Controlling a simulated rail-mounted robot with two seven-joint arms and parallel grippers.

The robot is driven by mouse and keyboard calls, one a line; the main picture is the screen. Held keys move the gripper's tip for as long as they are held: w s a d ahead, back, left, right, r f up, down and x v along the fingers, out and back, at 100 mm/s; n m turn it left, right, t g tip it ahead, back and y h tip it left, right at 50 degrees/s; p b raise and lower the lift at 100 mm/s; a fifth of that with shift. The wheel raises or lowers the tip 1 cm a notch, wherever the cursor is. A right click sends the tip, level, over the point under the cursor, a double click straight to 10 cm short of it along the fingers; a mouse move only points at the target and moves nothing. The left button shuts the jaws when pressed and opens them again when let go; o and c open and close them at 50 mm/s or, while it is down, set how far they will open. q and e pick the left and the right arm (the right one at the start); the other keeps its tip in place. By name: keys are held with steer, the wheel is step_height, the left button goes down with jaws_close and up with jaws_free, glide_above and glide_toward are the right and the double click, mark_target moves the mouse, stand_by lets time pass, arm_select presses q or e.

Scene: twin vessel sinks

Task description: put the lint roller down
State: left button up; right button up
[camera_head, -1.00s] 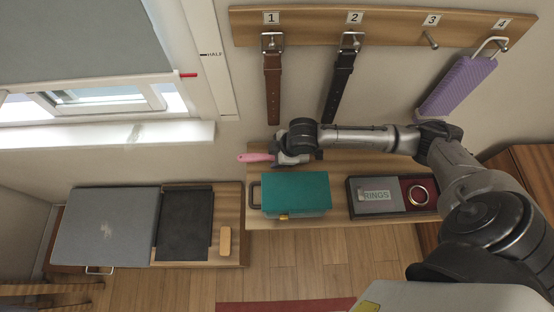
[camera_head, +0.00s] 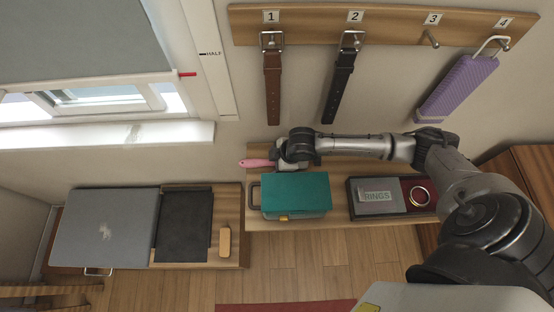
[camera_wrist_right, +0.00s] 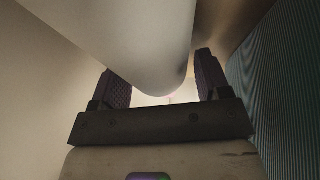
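The lint roller shows its pink handle (camera_head: 256,163) in the head view, sticking out to the left of my right gripper (camera_head: 280,160). In the right wrist view its pale rounded roller (camera_wrist_right: 160,55) runs down from the top between the two dark fingers of my right gripper (camera_wrist_right: 163,85). The fingers stand apart with the roller between them; the exact contact is hard to see. The gripper is just behind the green box, by the wall side of the wooden shelf (camera_head: 345,160). Whether the lint roller touches the shelf cannot be told. My left gripper is not in view.
The green box (camera_head: 297,190) stands close beside the gripper; its ribbed side (camera_wrist_right: 280,90) fills the wrist view's right. A rings case (camera_head: 376,196) lies farther right. Belts and a purple item (camera_head: 458,88) hang above.

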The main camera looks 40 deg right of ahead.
steer(key=shift+o, duration=0.7)
steer(key=shift+r, duration=0.25)
steer(key=p+v, duration=0.1)
steer(key=v, duration=0.9)
steer(key=shift+s+d+r+p, duration=0.1)
steer(key=shift+d+r+p, duration=0.1)
steer(key=shift+p, duration=0.2)
steer(key=shift+s+r, duration=0.25)
steer(key=shift+r, duration=0.35)
steer(key=shift+d, duration=0.15)
